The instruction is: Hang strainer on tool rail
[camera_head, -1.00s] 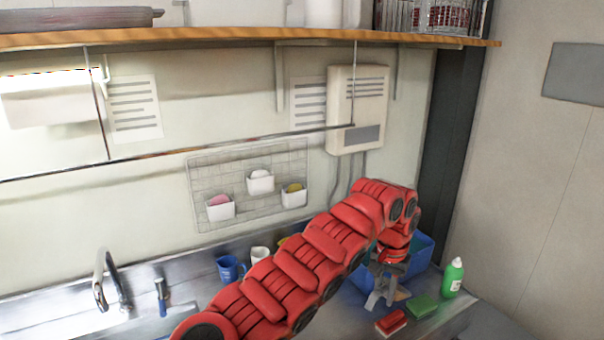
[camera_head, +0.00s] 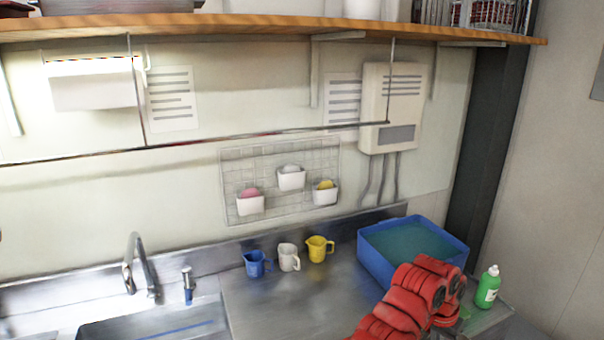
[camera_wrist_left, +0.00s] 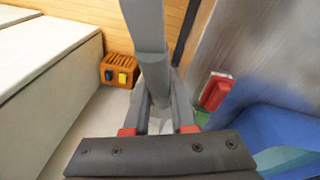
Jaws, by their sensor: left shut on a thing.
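The tool rail (camera_head: 268,134) is a thin dark rod hung from the wooden shelf by thin uprights, in front of the wall. My left arm covers its own gripper in the head view. In the left wrist view my left gripper (camera_wrist_left: 158,100) is shut on a long grey piece (camera_wrist_left: 146,25), which looks like the strainer's handle and stretches away from the jaws. No strainer bowl or mesh can be made out. My right gripper is in neither view.
A blue tub (camera_head: 376,262) stands at the counter's back right, beside a green bottle (camera_head: 487,289). Blue (camera_head: 256,264), white (camera_head: 288,257) and yellow (camera_head: 318,249) jugs stand along the back. The counter's middle is clear.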

